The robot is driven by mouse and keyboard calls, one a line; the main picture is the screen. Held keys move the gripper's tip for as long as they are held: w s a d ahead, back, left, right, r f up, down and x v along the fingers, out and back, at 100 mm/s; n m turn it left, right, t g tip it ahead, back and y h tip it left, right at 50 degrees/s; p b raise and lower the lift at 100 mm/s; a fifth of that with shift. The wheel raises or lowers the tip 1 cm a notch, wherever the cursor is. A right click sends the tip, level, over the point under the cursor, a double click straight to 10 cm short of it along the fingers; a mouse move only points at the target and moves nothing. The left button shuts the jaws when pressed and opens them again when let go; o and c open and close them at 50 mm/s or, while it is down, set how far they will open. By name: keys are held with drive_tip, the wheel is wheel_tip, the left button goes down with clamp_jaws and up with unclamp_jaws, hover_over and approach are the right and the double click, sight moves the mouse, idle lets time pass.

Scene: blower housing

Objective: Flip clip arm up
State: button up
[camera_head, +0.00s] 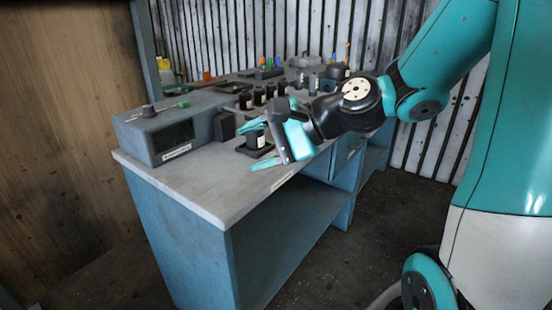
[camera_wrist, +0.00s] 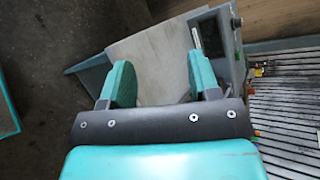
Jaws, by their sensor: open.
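My gripper (camera_head: 258,144) is open over the front part of the bench, its teal fingers pointing left. In the head view its fingers lie in line with a small black cylinder on a square base (camera_head: 255,141); I cannot tell whether they touch it. In the wrist view my gripper (camera_wrist: 163,78) shows two spread fingers with only bare benchtop between them. I cannot make out a clip arm for certain in either view.
The blue bench (camera_head: 190,187) has a pale top and open shelves below. Several black cylindrical parts (camera_head: 257,95) stand in a row behind my gripper. More small items line the back near the corrugated wall. The front left corner of the benchtop is clear.

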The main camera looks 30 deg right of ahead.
drive_tip(key=w+d+f+m+t+h+b, duration=0.25)
drive_tip(key=d+m+t+b, duration=0.2)
drive_tip(key=d+m, duration=0.5)
drive_tip(key=w+d+f+m+t+h+b, duration=0.1)
drive_tip(key=d+f+m+t+h+b, duration=0.3)
drive_tip(key=d+m, duration=0.6)
drive_tip(key=shift+n+t, duration=0.45)
drive_tip(key=shift+n, duration=0.2)
drive_tip(key=w+p, duration=0.1)
drive_tip(key=w, duration=0.4)
drive_tip(key=w+a+p, duration=0.1)
drive_tip(key=w+p, duration=0.1)
drive_tip(key=w, duration=0.3)
drive_tip(key=w+p, duration=0.2)
drive_tip(key=w, duration=0.4)
drive_tip(key=shift+a+r, duration=0.2)
drive_tip(key=shift+a, duration=0.15)
drive_tip(key=shift+c, duration=0.4)
clamp_jaws()
drive_tip(key=shift+r, duration=0.1)
